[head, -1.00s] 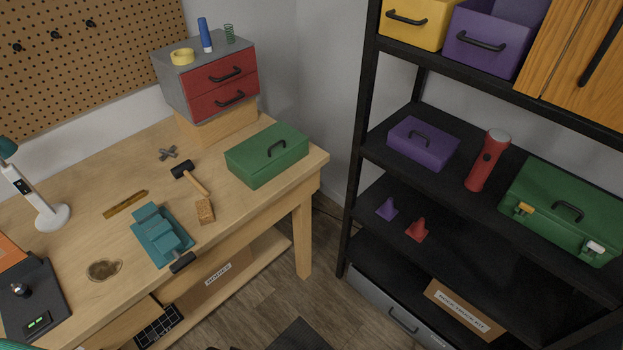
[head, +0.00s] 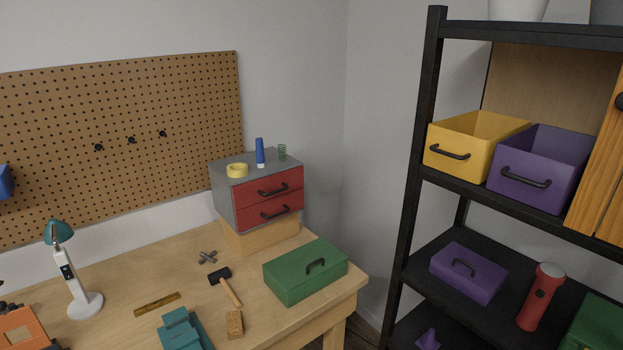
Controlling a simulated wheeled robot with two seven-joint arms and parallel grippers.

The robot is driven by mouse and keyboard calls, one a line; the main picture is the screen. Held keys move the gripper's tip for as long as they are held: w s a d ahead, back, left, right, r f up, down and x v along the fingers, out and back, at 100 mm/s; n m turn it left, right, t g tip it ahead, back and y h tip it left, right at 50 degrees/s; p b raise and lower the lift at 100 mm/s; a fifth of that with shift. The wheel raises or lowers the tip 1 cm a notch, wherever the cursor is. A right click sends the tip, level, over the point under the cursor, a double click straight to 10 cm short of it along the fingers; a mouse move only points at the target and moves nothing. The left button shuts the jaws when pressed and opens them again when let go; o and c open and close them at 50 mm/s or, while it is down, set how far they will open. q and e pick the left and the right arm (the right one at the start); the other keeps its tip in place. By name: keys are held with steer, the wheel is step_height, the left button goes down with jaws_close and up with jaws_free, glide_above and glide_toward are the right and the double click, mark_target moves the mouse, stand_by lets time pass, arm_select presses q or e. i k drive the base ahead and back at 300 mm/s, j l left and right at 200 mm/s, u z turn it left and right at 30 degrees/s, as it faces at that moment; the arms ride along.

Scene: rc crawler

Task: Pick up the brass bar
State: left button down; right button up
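A flat, narrow brass-coloured bar (head: 157,304) lies on the wooden workbench (head: 125,285). It is left of the black-headed mallet (head: 225,285) and just behind the teal vise (head: 184,332). Its surface is clear of other things. Neither of my grippers is in the head view.
A lamp (head: 70,275) stands left of the bar. A small brown block (head: 235,324), a grey cross-shaped piece (head: 207,257) and a green toolbox (head: 305,272) are to its right. A red-drawered cabinet (head: 268,201) stands behind. A black shelf rack (head: 415,180) is at right.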

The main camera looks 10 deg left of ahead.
mark_target(165, 300)
steer(key=i+j+u, duration=0.15)
steer(key=j+u, duration=0.25)
steer(key=i+j+u, duration=0.25)
steer(key=u, duration=0.15)
steer(key=i+j+u, duration=0.25)
steer(key=u, duration=0.15)
steer(key=k+j+z, duration=0.55)
steer(key=k+j, duration=0.3)
